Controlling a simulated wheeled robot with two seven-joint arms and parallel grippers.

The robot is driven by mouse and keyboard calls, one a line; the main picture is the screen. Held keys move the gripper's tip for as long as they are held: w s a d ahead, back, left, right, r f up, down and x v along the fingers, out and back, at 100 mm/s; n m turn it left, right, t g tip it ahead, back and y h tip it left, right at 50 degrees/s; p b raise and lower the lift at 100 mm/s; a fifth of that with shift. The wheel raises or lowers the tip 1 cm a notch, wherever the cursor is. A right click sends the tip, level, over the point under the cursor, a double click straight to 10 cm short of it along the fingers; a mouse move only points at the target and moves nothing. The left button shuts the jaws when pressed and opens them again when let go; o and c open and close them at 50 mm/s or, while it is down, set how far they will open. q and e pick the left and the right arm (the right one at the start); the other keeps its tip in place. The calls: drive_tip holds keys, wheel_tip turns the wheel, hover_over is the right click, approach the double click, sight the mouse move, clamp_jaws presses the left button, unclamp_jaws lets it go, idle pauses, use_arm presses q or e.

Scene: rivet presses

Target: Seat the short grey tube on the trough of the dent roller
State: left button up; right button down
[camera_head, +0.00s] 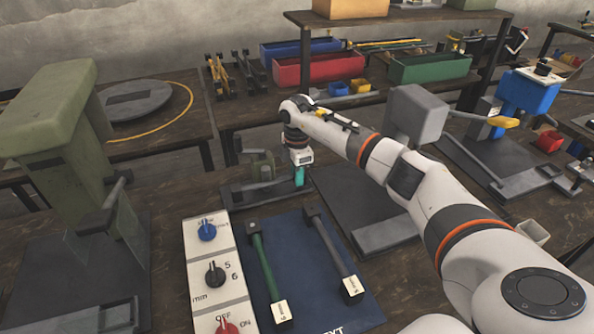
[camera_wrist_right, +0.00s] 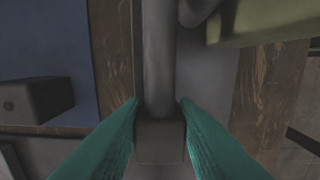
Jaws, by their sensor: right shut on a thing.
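In the right wrist view a grey tube (camera_wrist_right: 158,60) runs up the picture from between my right gripper's teal fingertips (camera_wrist_right: 159,102), and a grey block (camera_wrist_right: 160,138) lies under its near end. The gripper is shut on the tube. In the head view my right gripper (camera_head: 299,178) points down at the right end of a small olive machine (camera_head: 261,166) on a dark base plate, which looks like the dent roller. The tube is too small to make out there. Whether it touches the trough cannot be told. My left gripper is out of view.
A blue mat (camera_head: 318,258) in front bears a green rod (camera_head: 263,262) and a dark grey rod (camera_head: 330,246) with end blocks. A white panel of knobs (camera_head: 213,255) stands left of it. A large green press (camera_head: 62,130) stands at left, a grey-headed press (camera_head: 415,115) at right.

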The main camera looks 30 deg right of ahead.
drive_tip(key=shift+f, duration=0.7)
idle(0.5)
drive_tip(key=c, duration=1.1)
unclamp_jaws()
drive_tip(key=shift+o, duration=0.2)
